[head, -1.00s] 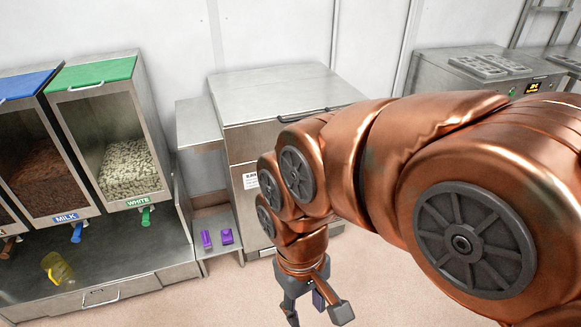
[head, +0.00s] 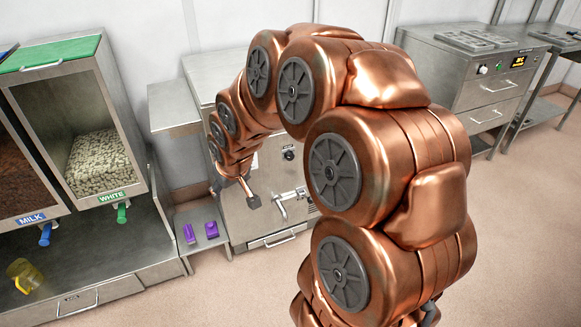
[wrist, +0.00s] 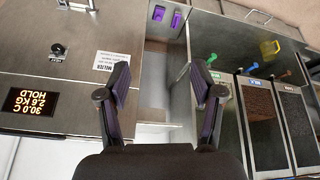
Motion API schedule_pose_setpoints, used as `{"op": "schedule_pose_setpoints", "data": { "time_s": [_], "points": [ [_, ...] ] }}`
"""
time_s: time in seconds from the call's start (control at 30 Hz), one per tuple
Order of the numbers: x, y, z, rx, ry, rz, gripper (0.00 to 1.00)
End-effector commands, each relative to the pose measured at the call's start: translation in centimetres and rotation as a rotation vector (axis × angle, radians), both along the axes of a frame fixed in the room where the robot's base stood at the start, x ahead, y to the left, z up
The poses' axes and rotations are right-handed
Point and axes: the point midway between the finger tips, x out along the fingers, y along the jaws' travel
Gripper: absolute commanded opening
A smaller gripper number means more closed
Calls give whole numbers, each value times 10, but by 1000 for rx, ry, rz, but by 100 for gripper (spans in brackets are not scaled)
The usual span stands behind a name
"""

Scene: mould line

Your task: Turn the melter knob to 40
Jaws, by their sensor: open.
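The melter (head: 270,220) is a steel cabinet behind my arm in the head view. Its black knob (head: 289,153) shows on the front panel, to the right of my wrist. In the wrist view the melter knob (wrist: 57,50) is at the left, near a white MELTER label (wrist: 107,65). The melter display (wrist: 36,102) appears upside down and reads 30.0 C, 2.6 KG, HOLD. My gripper (wrist: 160,75) is open and empty, apart from the knob and to the right of it in the wrist view. In the head view my gripper (head: 233,197) hangs left of the knob.
A tap with a lever (head: 290,197) juts from the melter front. Purple pieces (head: 200,231) lie on a low shelf to its left. MILK and WHITE bins (head: 122,197) stand farther left, with a yellow jug (head: 24,275) below. Another cabinet (head: 470,90) with its own knob and display stands right.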

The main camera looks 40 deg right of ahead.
Motion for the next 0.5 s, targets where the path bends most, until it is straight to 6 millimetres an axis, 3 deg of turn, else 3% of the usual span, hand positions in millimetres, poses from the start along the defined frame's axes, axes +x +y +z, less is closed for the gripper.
{"op": "schedule_pose_setpoints", "data": {
  "time_s": [0.03, 0.2, 0.5],
  "points": [
    [18, -14, -21, -1, -39, -10, 66],
    [79, -61, -53, -9, -204, -33, 66],
    [152, -156, -110, -36, -491, -83, 66]
  ]
}}
